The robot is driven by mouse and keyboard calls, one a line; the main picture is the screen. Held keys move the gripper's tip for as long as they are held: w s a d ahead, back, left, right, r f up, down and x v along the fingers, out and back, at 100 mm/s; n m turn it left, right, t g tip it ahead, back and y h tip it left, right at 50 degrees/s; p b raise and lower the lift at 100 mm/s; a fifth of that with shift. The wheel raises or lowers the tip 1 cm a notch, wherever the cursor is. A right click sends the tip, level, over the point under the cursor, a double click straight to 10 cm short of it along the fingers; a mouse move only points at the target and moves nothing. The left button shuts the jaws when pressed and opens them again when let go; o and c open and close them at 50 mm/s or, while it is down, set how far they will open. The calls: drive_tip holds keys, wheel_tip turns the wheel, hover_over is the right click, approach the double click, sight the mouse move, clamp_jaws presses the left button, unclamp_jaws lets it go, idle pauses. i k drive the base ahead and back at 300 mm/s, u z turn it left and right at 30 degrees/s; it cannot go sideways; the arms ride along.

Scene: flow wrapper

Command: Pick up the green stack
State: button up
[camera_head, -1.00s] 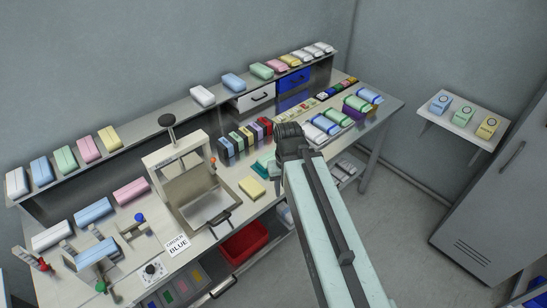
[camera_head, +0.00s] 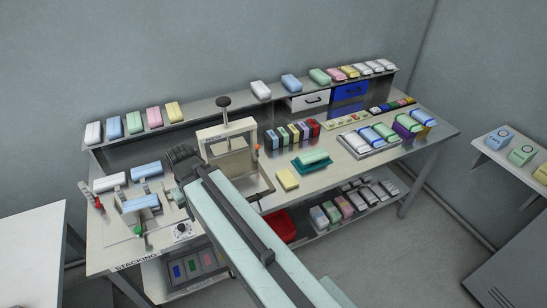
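Several green packs are in view, and I cannot tell which one is the green stack. One light green pack (camera_head: 314,157) lies on a teal tray (camera_head: 311,168) at mid-bench. Others are on the back shelf, at the left (camera_head: 134,123) and at the right of centre (camera_head: 319,76). Another green pack (camera_head: 384,131) lies among blue and white packs in the grey tray at the right. My gripper (camera_head: 180,160) is over the left part of the bench, left of the lever press, away from the teal tray. Its fingers are too dark and small to read.
The lever press (camera_head: 224,140) stands mid-bench, right of my gripper. A yellow block (camera_head: 287,179) lies in front of the teal tray. Blue packs and small fixtures (camera_head: 141,203) crowd the left end. A white table (camera_head: 30,245) is at the left.

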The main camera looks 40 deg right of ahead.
sight(307, 157)
drive_tip(key=u, duration=2)
drive_tip(key=k, duration=1.95)
drive_tip(key=z, duration=0.75)
drive_tip(key=i, duration=1.5)
drive_tip(key=u, duration=0.05)
